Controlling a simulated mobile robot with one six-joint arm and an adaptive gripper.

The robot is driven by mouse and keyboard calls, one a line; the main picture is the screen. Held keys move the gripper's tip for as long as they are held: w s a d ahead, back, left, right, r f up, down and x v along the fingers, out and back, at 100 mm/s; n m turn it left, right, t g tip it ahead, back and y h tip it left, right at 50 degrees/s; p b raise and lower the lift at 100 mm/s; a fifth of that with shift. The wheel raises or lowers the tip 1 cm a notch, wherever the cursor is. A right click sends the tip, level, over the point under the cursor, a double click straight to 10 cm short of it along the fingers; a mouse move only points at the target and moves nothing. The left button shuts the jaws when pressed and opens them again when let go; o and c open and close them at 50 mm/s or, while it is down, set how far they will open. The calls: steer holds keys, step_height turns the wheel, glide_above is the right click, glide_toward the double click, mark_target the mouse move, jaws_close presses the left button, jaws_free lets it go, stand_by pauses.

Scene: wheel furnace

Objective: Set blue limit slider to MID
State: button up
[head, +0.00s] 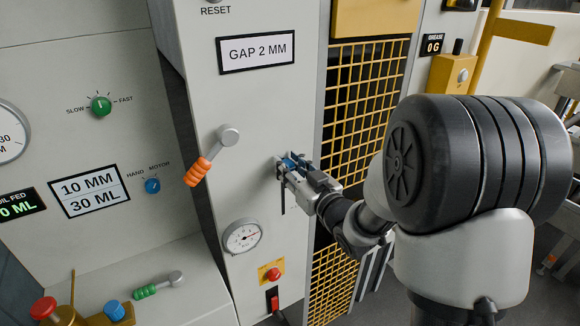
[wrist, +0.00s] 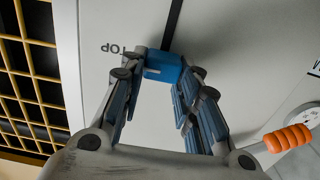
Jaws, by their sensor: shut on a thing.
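The blue limit slider (head: 289,162) sits on the pale machine panel, mostly covered by my gripper (head: 284,168) in the head view. In the wrist view my gripper (wrist: 165,69) is shut on the blue slider (wrist: 164,64), with a finger on either side of it. A dark slot (wrist: 173,22) runs away from the slider toward the top of the picture. A TOP label (wrist: 122,48) appears upside down beside the slider, level with its upper part. No MID label is visible.
An orange-handled lever (head: 212,154) stands left of my gripper; its handle (wrist: 289,138) shows in the wrist view. A round gauge (head: 242,236) and a red button (head: 273,274) are below. Yellow mesh (head: 362,95) is to the right. A GAP 2 MM sign (head: 256,52) is above.

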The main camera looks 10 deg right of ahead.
mark_target(283, 186)
jaws_close()
step_height(283, 186, down, 9)
steer(key=b, duration=0.8)
steer(key=shift+r, duration=0.3)
steer(key=o, duration=0.7)
jaws_free()
steer(key=shift+o, duration=0.2)
